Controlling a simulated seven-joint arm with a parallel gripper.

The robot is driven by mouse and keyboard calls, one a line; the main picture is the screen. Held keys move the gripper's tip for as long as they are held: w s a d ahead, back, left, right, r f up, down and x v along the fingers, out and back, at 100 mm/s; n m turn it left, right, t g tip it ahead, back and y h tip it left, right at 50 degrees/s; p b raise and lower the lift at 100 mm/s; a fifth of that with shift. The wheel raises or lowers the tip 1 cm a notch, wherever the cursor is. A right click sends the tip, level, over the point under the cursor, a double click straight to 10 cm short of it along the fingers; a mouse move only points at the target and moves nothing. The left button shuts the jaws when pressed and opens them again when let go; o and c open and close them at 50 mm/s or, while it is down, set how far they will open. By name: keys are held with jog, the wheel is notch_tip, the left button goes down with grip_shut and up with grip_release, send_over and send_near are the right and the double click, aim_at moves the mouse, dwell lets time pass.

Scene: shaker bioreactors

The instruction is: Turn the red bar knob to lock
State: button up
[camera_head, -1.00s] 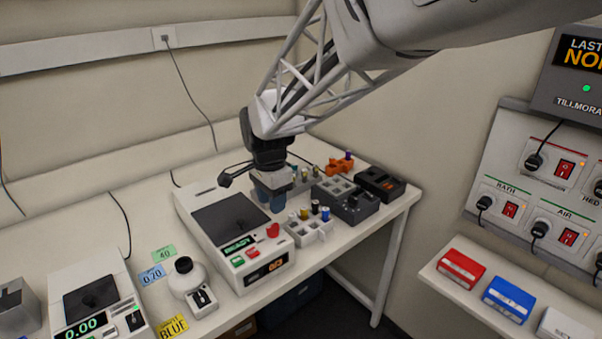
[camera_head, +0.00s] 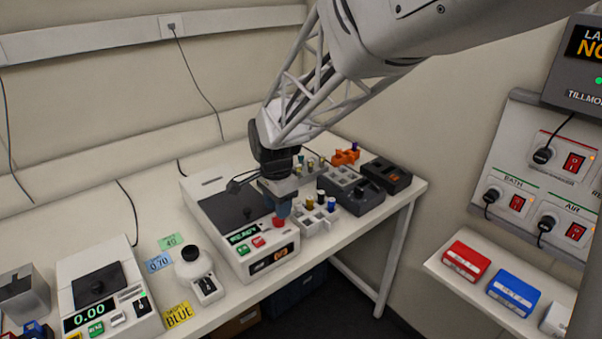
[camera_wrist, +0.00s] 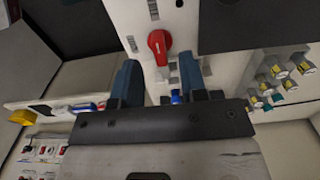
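The red bar knob (camera_head: 279,222) is on the front right of the white shaker unit (camera_head: 263,262). In the wrist view the knob (camera_wrist: 159,44) lies just beyond my fingertips, in line with the gap between them, with its bar running roughly along the fingers. My gripper (camera_head: 283,208) is over the knob, its blue fingers pointing down and partly hiding it. In the wrist view my gripper (camera_wrist: 159,62) is open, with one finger to each side. Nothing is held, and I cannot tell whether a finger touches the knob.
A white rack (camera_head: 316,226) with small capped vials stands close to the right of my gripper. Dark grey blocks (camera_head: 385,176) and an orange piece (camera_head: 345,157) are behind it. A white bottle (camera_head: 193,268) and a scale (camera_head: 105,292) stand to the left.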

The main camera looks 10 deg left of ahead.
jog(key=shift+f, duration=1.55)
grip_shut()
